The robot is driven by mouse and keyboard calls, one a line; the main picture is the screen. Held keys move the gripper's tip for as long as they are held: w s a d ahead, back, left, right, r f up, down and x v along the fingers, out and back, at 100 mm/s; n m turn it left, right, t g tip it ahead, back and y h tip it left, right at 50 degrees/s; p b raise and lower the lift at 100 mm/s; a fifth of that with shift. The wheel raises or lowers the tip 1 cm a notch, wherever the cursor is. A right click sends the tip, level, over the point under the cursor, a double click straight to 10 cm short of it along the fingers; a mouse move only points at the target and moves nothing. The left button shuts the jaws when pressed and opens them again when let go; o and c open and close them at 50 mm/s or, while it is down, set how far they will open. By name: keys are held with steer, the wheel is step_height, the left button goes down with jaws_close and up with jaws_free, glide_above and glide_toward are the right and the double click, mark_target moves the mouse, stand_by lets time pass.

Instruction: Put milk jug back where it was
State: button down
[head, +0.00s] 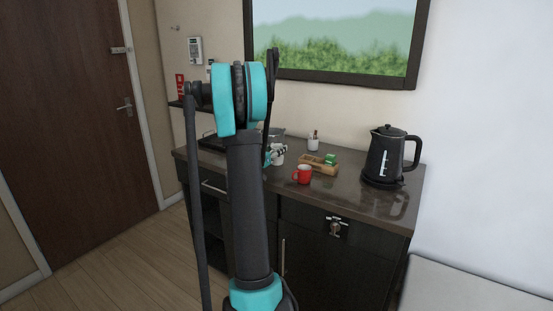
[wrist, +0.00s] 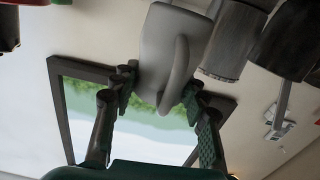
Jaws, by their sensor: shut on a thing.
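The milk jug (head: 279,158) shows in the head view as a small pale jug at the counter's middle, partly hidden by my arm. In the wrist view the milk jug (wrist: 158,40) is large and grey-white, with its handle facing me. My gripper (wrist: 160,92) has its fingers on either side of the handle and is shut on the jug. In the head view my gripper (head: 273,155) is mostly hidden behind my arm. I cannot tell whether the jug touches the counter.
A red mug (head: 303,175) stands right of the jug, before a wooden tray (head: 313,169) with a green item. A white cup (head: 313,145) stands behind. A black kettle (head: 384,158) is at the right. In the wrist view, dark cylindrical things (wrist: 234,40) are close beside the jug.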

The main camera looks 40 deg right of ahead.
mark_target(273, 160)
steer(key=shift+f, duration=2)
steer(key=c, duration=0.8)
jaws_free()
steer(key=shift+f, duration=0.15)
steer(key=s+a+f+n+g+y, duration=0.1)
steer(key=s+a+f+n+y, duration=0.3)
steer(key=s+a, duration=0.5)
steer(key=s+a+f+n+g+y, duration=0.1)
steer(key=s+a+f+n+y, duration=0.3)
steer(key=a, duration=1.6)
steer(key=s+a+f+n+y, duration=0.4)
steer(key=s+a+f+y, duration=0.2)
steer(key=s+a, duration=0.8)
steer(key=shift+s+a+f+n+g+y, duration=0.1)
steer(key=shift+s+n+g+y, duration=0.15)
steer(key=shift+y, duration=0.4)
steer(key=shift+s+a+n+g+y, duration=0.15)
steer(key=shift+s+y, duration=0.2)
steer(key=shift+y, duration=0.3)
